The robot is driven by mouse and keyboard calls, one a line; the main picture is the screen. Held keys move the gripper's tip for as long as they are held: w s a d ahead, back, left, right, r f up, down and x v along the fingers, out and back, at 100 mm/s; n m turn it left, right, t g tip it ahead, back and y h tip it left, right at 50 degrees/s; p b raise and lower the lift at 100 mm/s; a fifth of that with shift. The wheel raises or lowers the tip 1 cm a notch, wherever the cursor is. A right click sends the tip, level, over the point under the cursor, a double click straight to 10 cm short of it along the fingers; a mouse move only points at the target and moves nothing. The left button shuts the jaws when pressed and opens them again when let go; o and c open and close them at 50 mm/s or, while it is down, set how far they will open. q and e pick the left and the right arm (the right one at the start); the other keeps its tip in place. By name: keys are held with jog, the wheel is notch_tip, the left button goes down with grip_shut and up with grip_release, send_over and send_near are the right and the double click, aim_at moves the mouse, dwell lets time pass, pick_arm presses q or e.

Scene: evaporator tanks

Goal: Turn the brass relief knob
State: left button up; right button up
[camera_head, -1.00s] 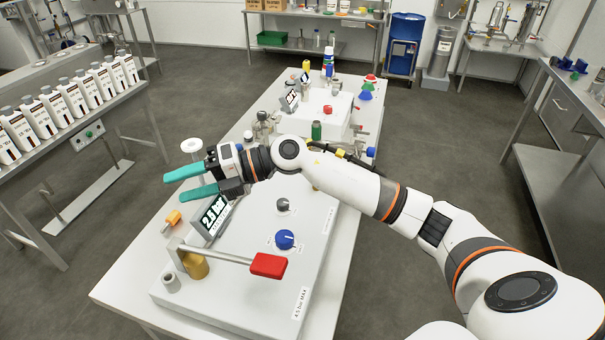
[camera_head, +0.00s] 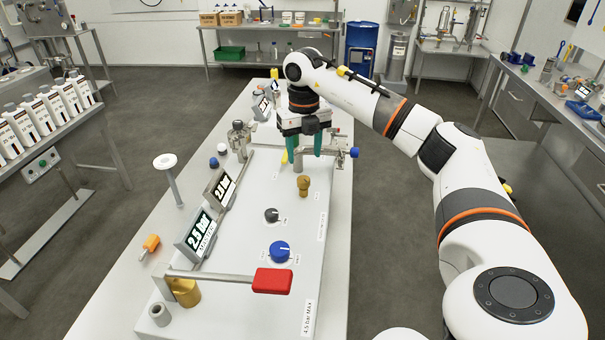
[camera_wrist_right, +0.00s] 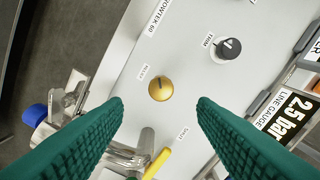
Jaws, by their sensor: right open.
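The brass relief knob (camera_head: 303,186) stands upright on the light grey panel, behind the black knob. In the right wrist view the round brass top of the knob (camera_wrist_right: 160,89) shows a dark slot line. My right gripper (camera_head: 307,155) points down with its teal fingers spread, above and a little behind the knob. In the right wrist view the open fingers of the gripper (camera_wrist_right: 160,103) lie on either side of the picture, and the knob shows between and just beyond their tips, apart from both. My left gripper is not in view.
A black trim knob (camera_head: 272,215), a blue knob (camera_head: 279,251) and a red-handled lever (camera_head: 272,281) are on the panel nearer me. Two gauge displays (camera_head: 199,231) stand at its left. Metal fittings with a blue handle (camera_head: 354,153) and a yellow lever (camera_wrist_right: 157,163) are close to the fingers.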

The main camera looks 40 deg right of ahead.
aim_at(304, 179)
notch_tip(304, 179, down, 8)
jog(key=shift+r+p, duration=0.2)
jog(key=shift+p, duration=0.25)
jog(key=shift+c, duration=0.5)
jog(key=c, duration=0.9)
